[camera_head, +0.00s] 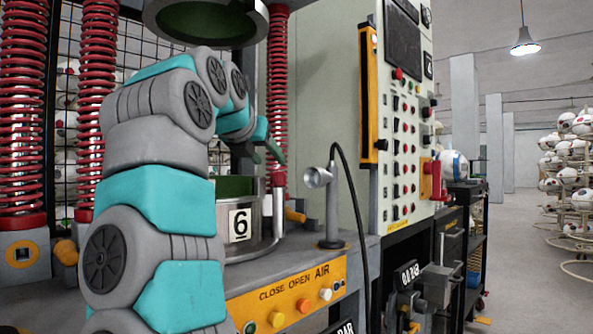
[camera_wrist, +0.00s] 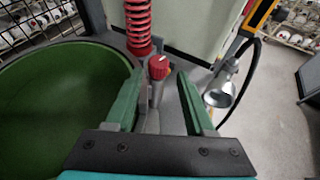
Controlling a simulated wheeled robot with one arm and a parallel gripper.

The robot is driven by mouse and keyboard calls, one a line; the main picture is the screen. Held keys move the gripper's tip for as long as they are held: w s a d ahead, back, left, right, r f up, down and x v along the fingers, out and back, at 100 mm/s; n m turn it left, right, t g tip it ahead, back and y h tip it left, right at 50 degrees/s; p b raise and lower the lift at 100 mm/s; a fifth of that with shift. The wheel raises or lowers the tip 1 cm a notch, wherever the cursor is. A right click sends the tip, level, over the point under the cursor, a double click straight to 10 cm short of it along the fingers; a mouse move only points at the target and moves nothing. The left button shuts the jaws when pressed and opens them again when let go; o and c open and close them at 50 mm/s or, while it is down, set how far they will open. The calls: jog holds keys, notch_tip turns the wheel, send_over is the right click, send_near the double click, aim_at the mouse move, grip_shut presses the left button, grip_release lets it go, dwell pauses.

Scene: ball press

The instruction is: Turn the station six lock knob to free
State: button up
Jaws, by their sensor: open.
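The red lock knob (camera_wrist: 158,67) with a pale mark on top sits on a grey upright post (camera_wrist: 156,92) beside the green-lined round mold (camera_wrist: 60,105). In the head view the mold's steel wall carries a "6" plate (camera_head: 239,224). My gripper (camera_wrist: 160,80) is open, its green fingers on either side of the knob's line of sight, with nothing between them that I can see held. In the head view my gripper (camera_head: 273,153) is above the mold's right rim.
A silver nozzle (camera_head: 318,177) on a post with a black cable stands right of the mold. The orange "CLOSE OPEN AIR" panel (camera_head: 290,289) is in front. Red springs (camera_head: 97,100) and a button cabinet (camera_head: 405,120) flank the station. An upper ring (camera_head: 207,20) hangs above.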

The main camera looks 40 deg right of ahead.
aim_at(278, 172)
jog(key=x, duration=0.8)
jog(key=shift+w+f+p, duration=0.2)
jog(key=shift+p, duration=0.1)
grip_shut()
dwell(0.3)
